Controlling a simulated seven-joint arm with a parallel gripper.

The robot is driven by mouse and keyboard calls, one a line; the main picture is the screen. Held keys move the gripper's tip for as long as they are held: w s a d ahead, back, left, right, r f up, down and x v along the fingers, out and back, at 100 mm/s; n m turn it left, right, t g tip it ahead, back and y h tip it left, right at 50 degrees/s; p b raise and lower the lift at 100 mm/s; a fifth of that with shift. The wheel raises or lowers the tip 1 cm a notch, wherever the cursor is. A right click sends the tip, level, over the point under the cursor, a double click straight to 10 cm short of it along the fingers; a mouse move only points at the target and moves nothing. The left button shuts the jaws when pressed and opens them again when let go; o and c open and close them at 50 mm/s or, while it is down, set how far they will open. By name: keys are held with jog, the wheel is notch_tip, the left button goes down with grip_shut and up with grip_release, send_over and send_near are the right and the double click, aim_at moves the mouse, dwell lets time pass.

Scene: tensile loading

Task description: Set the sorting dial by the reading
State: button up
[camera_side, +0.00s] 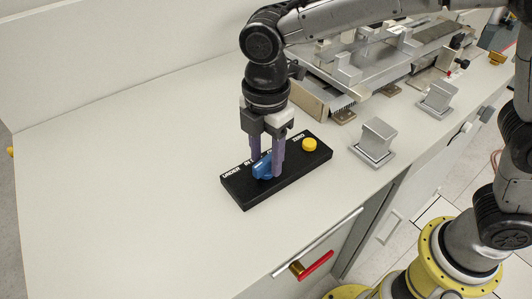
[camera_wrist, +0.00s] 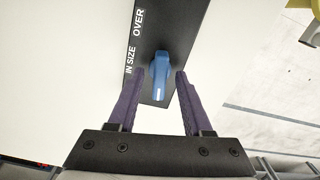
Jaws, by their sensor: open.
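A black panel (camera_side: 245,196) lies on the bench with white labels; UNDER and ZERO read clearly in the side view, the middle ones are partly hidden by my gripper. IN SIZE and OVER read in the wrist view. A blue dial knob (camera_side: 264,167) stands on the panel; in the wrist view the knob (camera_wrist: 160,72) lies lengthwise along it, with a white mark at its lower end, away from OVER. My gripper (camera_wrist: 160,73) is open, its purple fingers either side of the knob; I cannot tell if they touch it. I see no legible reading.
A yellow button (camera_side: 309,145) sits at the panel's ZERO end. Two grey metal blocks, a nearer one (camera_side: 374,143) and a farther one (camera_side: 437,99), stand to the right. A metal test machine (camera_side: 365,70) lies behind. The bench left of the panel is clear.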

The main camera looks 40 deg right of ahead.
grip_shut()
dwell(0.5)
jog(key=m, duration=0.4)
jog(key=shift+m, duration=0.4)
jog(key=m, duration=1.4)
jog(key=shift+r+m, duration=0.1)
jog(key=shift+m, duration=0.3)
